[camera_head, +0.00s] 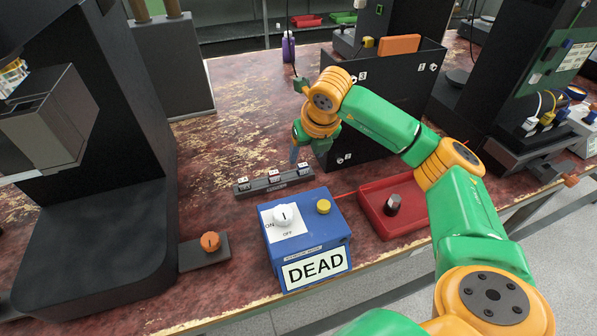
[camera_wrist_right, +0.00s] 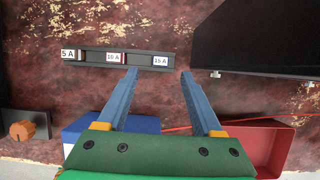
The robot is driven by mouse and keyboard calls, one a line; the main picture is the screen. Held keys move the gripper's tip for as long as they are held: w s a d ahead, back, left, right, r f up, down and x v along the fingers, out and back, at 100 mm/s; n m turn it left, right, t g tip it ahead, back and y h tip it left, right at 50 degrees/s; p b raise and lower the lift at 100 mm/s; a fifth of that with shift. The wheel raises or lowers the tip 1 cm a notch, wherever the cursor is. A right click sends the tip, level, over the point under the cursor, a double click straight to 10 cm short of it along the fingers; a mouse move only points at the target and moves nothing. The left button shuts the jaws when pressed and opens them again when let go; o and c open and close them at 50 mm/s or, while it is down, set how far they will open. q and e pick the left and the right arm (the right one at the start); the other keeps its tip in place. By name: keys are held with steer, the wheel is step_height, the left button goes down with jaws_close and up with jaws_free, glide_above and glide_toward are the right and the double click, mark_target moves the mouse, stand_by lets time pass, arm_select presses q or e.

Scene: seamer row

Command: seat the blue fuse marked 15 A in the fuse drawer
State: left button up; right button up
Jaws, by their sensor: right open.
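The 15 A fuse (camera_wrist_right: 160,61) sits at the right end of a dark rack (camera_wrist_right: 138,65), its white label facing up with a little blue at its edges. In the head view the fuse (camera_head: 303,168) is small beside my right gripper (camera_head: 297,152). In the wrist view my right gripper (camera_wrist_right: 158,74) is open and empty, its blue fingertips just short of the rack, with the fuse lined up between them. I cannot tell the height gap. I cannot make out a fuse drawer for certain. My left gripper is out of view.
The 10 A (camera_wrist_right: 116,57) and 5 A (camera_wrist_right: 72,55) fuses share the rack. A blue switch box (camera_head: 308,240) marked DEAD, its knob apparently at OFF, stands in front. A red tray (camera_head: 372,212) holds a dark knob. A black cabinet (camera_head: 385,100) stands behind my right arm.

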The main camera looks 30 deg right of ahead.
mark_target(303, 165)
steer(key=x, duration=0.6)
steer(key=shift+p, duration=0.3)
jaws_close()
